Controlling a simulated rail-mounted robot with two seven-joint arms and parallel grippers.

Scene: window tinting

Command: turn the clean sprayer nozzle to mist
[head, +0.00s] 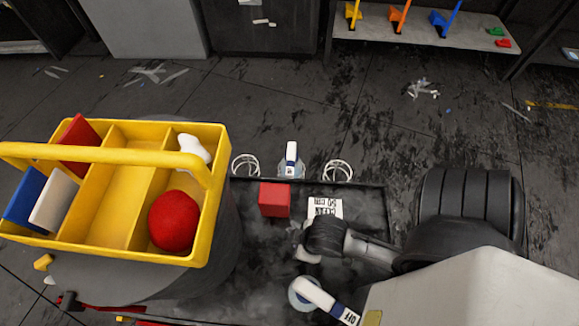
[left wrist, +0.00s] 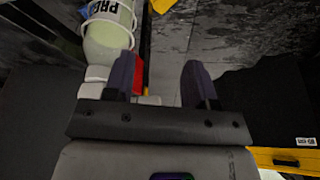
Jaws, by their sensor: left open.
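A second sprayer (head: 291,158) stands upright between two wire rings. I cannot tell which one is the clean sprayer. My right arm comes in from the right, and its dark gripper end (head: 318,250) is just above the OFF sprayer; its fingers are unclear. My left gripper (left wrist: 160,80) is open in the left wrist view, with a pale green bottle (left wrist: 108,38) marked PRE beside its left finger. The head view does not show this gripper.
A shelf (head: 430,32) with coloured tools is at the back right.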

